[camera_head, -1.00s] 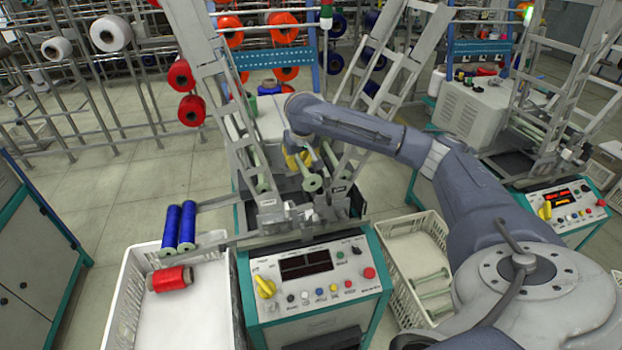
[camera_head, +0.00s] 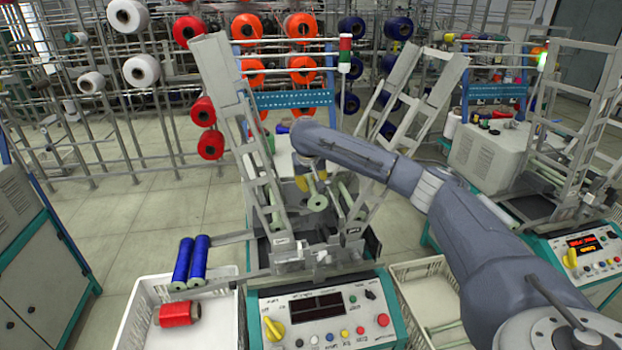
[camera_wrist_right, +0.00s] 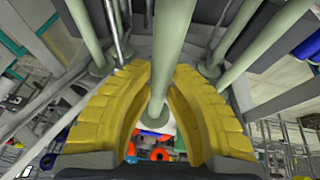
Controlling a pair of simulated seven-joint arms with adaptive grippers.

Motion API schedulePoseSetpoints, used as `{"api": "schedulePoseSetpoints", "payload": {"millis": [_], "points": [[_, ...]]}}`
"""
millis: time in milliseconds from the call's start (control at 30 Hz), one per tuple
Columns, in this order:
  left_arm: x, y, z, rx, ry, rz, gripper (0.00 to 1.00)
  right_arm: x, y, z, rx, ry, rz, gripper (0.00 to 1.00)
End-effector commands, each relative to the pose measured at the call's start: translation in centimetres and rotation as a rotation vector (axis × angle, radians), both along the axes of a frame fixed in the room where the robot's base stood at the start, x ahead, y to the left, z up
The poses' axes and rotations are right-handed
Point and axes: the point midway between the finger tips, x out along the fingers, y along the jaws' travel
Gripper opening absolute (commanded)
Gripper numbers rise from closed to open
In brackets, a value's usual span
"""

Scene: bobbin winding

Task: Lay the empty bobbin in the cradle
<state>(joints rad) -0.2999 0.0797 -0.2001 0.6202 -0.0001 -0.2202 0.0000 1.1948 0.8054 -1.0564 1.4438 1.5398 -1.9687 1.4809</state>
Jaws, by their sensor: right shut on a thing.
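My right gripper (camera_head: 308,182), with yellow fingers, is shut on a pale green empty bobbin (camera_head: 317,203). It holds the bobbin between the two slanted ladder-like frames of the winding machine, its near end flange facing the head camera. In the right wrist view the bobbin (camera_wrist_right: 176,45) runs between the yellow fingers (camera_wrist_right: 157,100), its flange low between them. The cradle area (camera_head: 318,250) appears to be the grey fittings below the bobbin, above the control panel; its details are too small to tell. The bobbin looks apart from it. My left gripper is not in view.
Other green bobbins lean in the left frame (camera_head: 240,130) and right frame (camera_head: 385,135), close on both sides. A white crate (camera_head: 130,312) holds a red spool (camera_head: 180,313); two blue spools (camera_head: 192,259) lie above it. Another crate (camera_head: 418,268) stands right.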

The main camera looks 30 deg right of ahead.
Motion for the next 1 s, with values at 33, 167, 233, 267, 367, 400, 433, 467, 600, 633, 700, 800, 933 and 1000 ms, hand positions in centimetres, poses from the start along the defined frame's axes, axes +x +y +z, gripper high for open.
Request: {"api": "schedulePoseSetpoints", "payload": {"millis": [33, 167, 233, 267, 367, 400, 433, 467, 600, 633, 700, 800, 933, 1000], "points": [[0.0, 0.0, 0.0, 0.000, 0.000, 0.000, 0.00, 0.0, 0.0, -0.7, 0.000, 0.002, 0.001, 0.00], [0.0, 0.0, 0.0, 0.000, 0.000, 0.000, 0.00, 0.0, 0.0, -2.2, 0.000, 0.001, 0.001, 0.00], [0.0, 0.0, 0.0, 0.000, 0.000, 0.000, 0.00, -0.1, 0.0, -3.1, 0.000, 0.002, 0.001, 0.00], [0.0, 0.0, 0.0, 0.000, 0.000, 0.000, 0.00, -0.1, 0.0, -3.4, 0.000, 0.002, 0.001, 0.00], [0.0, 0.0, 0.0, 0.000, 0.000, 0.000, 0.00, 0.0, 0.0, -3.3, 0.000, -0.001, 0.000, 0.00], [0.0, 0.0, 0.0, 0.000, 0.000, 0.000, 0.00, 0.0, 0.0, -3.3, 0.000, -0.001, 0.000, 0.00], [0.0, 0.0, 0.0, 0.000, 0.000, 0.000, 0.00, 0.0, 0.0, -3.3, 0.000, -0.001, 0.000, 0.00], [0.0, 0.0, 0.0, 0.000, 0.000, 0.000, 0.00, 0.0, 0.0, -3.3, 0.000, -0.001, 0.000, 0.00], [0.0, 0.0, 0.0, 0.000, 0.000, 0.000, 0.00, 0.0, 0.0, -3.6, 0.000, 0.000, 0.000, 0.00], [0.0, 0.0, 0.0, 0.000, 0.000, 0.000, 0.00, 0.0, 0.0, -3.8, 0.000, 0.001, 0.001, 0.00], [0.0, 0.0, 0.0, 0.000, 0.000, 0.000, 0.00, 0.0, 0.0, -4.1, 0.000, 0.001, 0.000, 0.00], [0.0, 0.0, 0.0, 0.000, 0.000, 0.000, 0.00, 0.0, 0.0, -4.5, 0.001, 0.001, 0.000, 0.00], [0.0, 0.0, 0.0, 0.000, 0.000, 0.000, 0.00, 0.0, 0.0, -5.1, 0.000, 0.001, 0.001, 0.00], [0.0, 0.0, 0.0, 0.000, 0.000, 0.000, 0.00, -0.1, 0.0, -5.3, 0.000, 0.001, 0.001, 0.00]]}}
